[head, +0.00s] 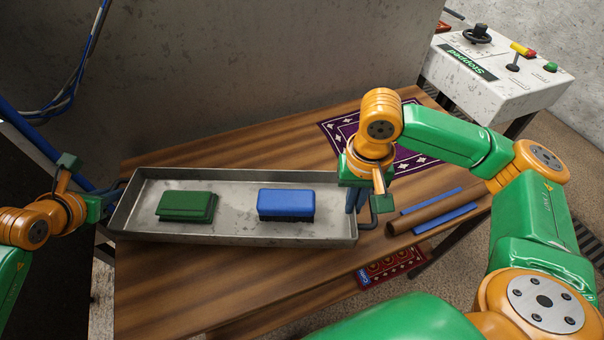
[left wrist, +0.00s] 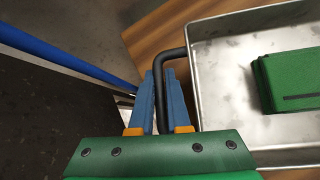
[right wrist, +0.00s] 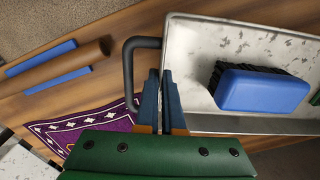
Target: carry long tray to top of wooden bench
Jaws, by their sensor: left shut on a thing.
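The long metal tray (head: 240,239) lies over the left part of the wooden bench (head: 200,285), its left end around the bench's left edge. I cannot tell whether it touches the bench top. A green block (head: 187,206) and a blue brush (head: 286,203) are in it. My left gripper (head: 95,207) is shut on the black handle (left wrist: 172,51) at the tray's left end. My right gripper (head: 355,203) is at the tray's right end. In the right wrist view its fingers (right wrist: 160,75) are close together between the right handle (right wrist: 127,72) and the tray wall; their grip is unclear.
A purple patterned rug (head: 410,157) lies at the bench's back right. A brown roller and blue strips (head: 430,213) lie at its right edge. A red rug sample (head: 392,265) is by the front edge. A white control box (head: 490,75) stands at the far right.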

